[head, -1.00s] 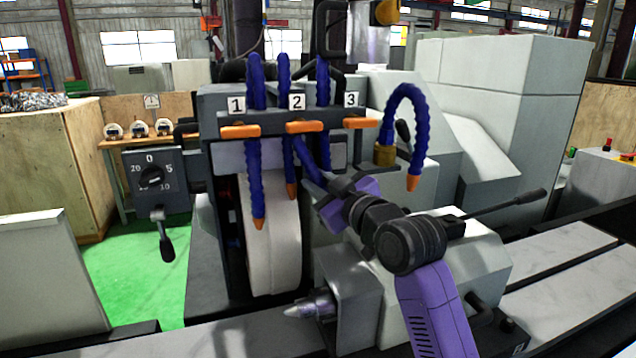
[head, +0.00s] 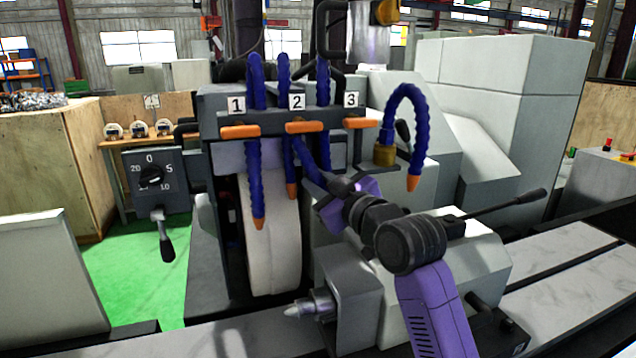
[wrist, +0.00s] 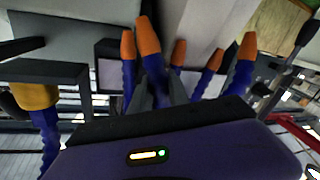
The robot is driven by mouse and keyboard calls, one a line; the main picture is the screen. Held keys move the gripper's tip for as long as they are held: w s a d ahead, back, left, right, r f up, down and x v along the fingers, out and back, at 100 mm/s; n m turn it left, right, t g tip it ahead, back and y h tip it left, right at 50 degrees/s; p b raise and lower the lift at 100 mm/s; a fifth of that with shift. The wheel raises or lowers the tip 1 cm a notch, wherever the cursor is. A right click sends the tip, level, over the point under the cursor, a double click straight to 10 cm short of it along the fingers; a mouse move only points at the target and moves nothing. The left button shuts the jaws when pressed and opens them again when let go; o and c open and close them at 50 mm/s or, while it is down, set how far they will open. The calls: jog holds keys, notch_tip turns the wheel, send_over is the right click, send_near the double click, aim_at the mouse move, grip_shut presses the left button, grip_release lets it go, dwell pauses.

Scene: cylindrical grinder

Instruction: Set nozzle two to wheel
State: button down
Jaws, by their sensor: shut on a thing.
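Blue segmented hoses with orange tips hang from a dark bar with plates 1, 2 and 3. Below plate 2 (head: 297,102), a blue hose (head: 309,170) slants down right into my gripper (head: 334,196), which is shut on it. In the wrist view my gripper (wrist: 160,95) is around a blue nozzle with an orange tip (wrist: 147,36). Another hose near plate 2 hangs straight, its orange tip (head: 291,190) in front of the pale grinding wheel (head: 272,245). The held nozzle's tip is hidden in the head view.
Nozzle one (head: 256,185) hangs before the wheel. Orange levers, including the one under plate 2 (head: 305,127), sit on the bar. A pointed centre (head: 305,308) is below, and a dial box (head: 155,178) is left.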

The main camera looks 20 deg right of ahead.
jog(key=a+m, duration=0.1)
jog(key=a+f+m, duration=0.1)
jog(key=shift+a+m+t, duration=0.3)
jog(key=shift+a, duration=0.1)
jog(key=shift+a+m, duration=0.75)
jog(key=shift+m, duration=0.35)
jog(key=c, duration=1.3)
grip_release()
jog(key=shift+o, duration=0.2)
jog(key=b+v, duration=0.2)
jog(key=v, duration=0.5)
jog(key=shift+s+f, duration=0.15)
jog(key=shift+s, duration=0.3)
